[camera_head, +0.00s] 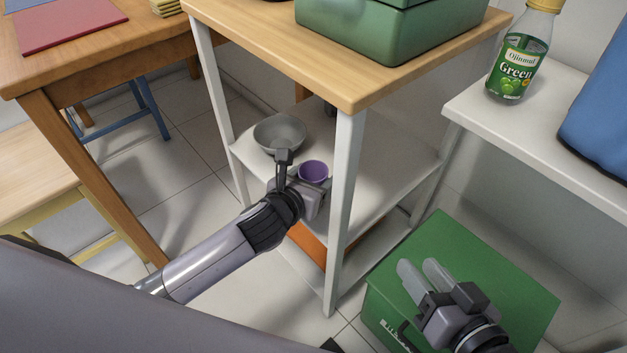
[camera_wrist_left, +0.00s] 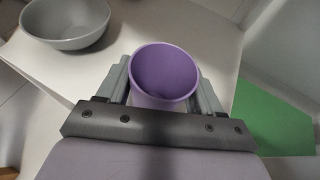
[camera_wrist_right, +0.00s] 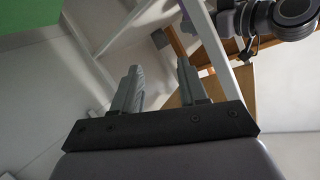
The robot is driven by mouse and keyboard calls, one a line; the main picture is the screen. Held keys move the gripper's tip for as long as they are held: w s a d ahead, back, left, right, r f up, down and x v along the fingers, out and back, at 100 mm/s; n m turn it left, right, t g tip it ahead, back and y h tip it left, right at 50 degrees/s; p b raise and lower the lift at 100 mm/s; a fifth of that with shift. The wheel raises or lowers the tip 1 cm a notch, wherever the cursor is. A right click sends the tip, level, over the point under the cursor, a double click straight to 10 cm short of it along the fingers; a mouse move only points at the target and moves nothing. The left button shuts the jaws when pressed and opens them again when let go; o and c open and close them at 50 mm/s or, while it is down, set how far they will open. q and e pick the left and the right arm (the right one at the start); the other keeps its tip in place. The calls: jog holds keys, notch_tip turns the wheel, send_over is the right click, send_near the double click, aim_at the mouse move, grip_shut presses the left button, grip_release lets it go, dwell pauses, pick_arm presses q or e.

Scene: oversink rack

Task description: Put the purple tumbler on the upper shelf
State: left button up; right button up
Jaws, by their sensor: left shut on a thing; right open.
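The purple tumbler (camera_head: 313,171) is upright at the middle shelf (camera_head: 385,180) of the white-legged unit, beside a grey bowl (camera_head: 279,134). My left gripper (camera_head: 305,180) is shut on the tumbler. In the left wrist view, the tumbler (camera_wrist_left: 165,75) sits between the two fingers, with its open mouth visible. Its base is hidden, so I cannot tell whether it touches the shelf. My right gripper (camera_head: 420,275) is open and empty above a green box; its spread fingers show in the right wrist view (camera_wrist_right: 158,85).
A wooden top (camera_head: 365,90) carries a green container (camera_head: 385,30) above the shelf. A white front leg (camera_head: 343,200) stands just right of my left gripper. A green box (camera_head: 470,265) is on the floor. A bottle (camera_head: 520,55) stands on the right-hand white surface.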

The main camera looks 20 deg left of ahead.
pick_arm(q)
jog(key=shift+f, duration=0.1)
jog(key=o, duration=1)
jog(key=shift+o, duration=0.2)
